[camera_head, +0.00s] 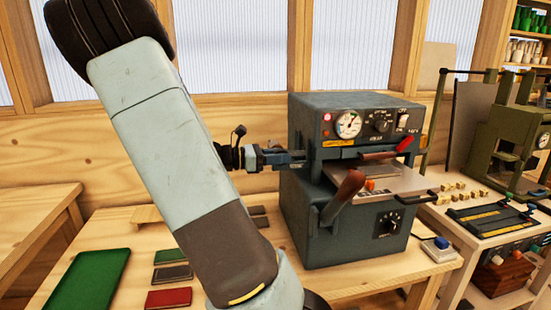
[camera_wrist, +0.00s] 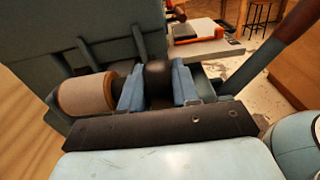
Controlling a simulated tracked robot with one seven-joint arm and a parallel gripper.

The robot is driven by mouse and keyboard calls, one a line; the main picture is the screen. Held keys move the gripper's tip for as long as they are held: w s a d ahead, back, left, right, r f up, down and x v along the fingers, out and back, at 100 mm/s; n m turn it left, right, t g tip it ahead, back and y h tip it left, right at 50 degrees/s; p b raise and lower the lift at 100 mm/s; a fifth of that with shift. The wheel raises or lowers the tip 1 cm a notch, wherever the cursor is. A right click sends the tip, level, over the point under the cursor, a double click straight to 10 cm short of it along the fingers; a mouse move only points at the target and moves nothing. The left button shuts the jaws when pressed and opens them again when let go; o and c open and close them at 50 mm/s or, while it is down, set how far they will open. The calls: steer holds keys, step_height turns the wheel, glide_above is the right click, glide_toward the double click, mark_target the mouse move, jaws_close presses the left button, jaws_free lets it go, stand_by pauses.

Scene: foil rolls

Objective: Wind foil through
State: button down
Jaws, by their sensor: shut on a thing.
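The dark grey-green machine (camera_head: 310,200) stands on the wooden table, with a gauge and red light on its front. My gripper (camera_head: 288,159) is at the machine's left side, reaching in from the left. In the wrist view my gripper (camera_wrist: 158,88) has its two blue fingers shut on a dark round knob (camera_wrist: 158,72). A tan roll (camera_wrist: 85,95) with a brown rim sits just left of the fingers, beside the machine's wall. In the head view my gripper and arm hide the knob and roll. I cannot make out a foil strip.
A lever with a brown grip (camera_head: 344,192) stands at the machine's front, near a pale plate (camera_head: 395,180). A green tray (camera_head: 88,280), a red pad (camera_head: 168,298) and grey pads lie on the left table. A second bench with an olive machine (camera_head: 510,145) stands at right.

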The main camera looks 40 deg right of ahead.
steer(key=t+y, duration=0.2)
steer(key=y, duration=0.1)
steer(key=shift+s+d+r+y, duration=0.1)
steer(key=shift+d+r+y, duration=0.05)
steer(key=shift+d+y, duration=0.15)
steer(key=shift+t+y, duration=1)
steer(key=shift+y, duration=0.6)
steer(key=c, duration=0.9)
jaws_free()
steer(key=shift+f, duration=0.2)
steer(key=v, duration=1.3)
steer(key=shift+a+r, duration=0.1)
steer(key=shift+r, duration=0.3)
